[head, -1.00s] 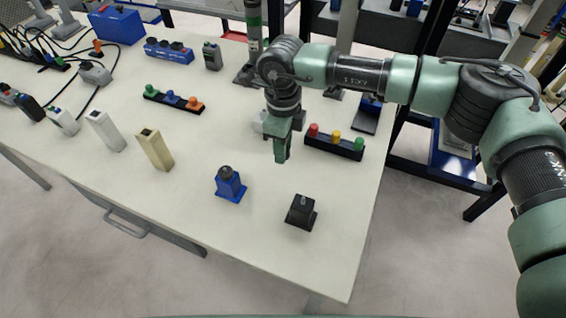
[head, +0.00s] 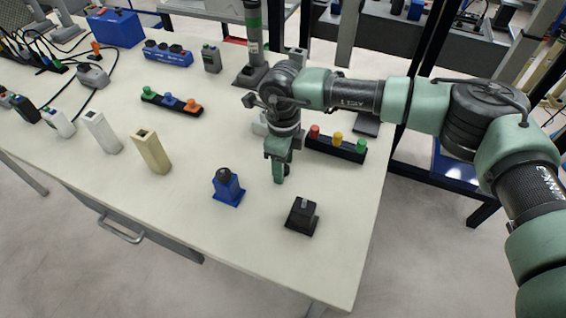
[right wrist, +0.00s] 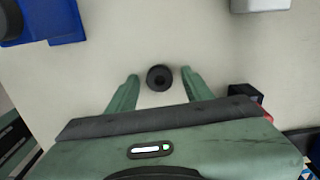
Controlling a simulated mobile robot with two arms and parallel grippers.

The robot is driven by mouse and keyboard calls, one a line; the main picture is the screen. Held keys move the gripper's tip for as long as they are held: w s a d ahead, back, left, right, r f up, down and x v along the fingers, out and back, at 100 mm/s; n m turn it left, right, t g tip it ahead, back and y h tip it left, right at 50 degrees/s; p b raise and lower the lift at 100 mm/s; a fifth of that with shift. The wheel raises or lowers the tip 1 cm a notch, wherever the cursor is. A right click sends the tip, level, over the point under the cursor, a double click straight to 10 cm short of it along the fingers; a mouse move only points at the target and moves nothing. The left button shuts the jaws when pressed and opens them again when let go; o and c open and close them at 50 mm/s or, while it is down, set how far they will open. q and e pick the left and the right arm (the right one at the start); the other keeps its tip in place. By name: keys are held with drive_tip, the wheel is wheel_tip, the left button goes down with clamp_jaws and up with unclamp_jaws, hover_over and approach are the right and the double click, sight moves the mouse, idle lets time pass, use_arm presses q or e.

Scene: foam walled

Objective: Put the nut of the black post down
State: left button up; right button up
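The nut (right wrist: 160,77), a dark round ring with a hole, shows against the pale table in the right wrist view. My right gripper (right wrist: 160,80) is open around it, one finger on each side with a visible gap. It shows in the head view (head: 279,178) low over the table, behind and left of the black post (head: 302,217); the nut is hidden there. I cannot tell whether the nut rests on the table. The black post stands upright with a bare light stud on top. My left gripper is not in view.
A blue post (head: 228,189) with a dark knob stands left of the black post. A black bar (head: 338,148) with red, yellow and green buttons lies behind my right gripper. A beige post (head: 151,152) stands further left. The table (head: 255,245) is clear in front.

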wheel_tip(320, 180, up, 12)
drive_tip(key=shift+r+b, duration=0.2)
drive_tip(key=shift+b, duration=0.2)
idle(0.7)
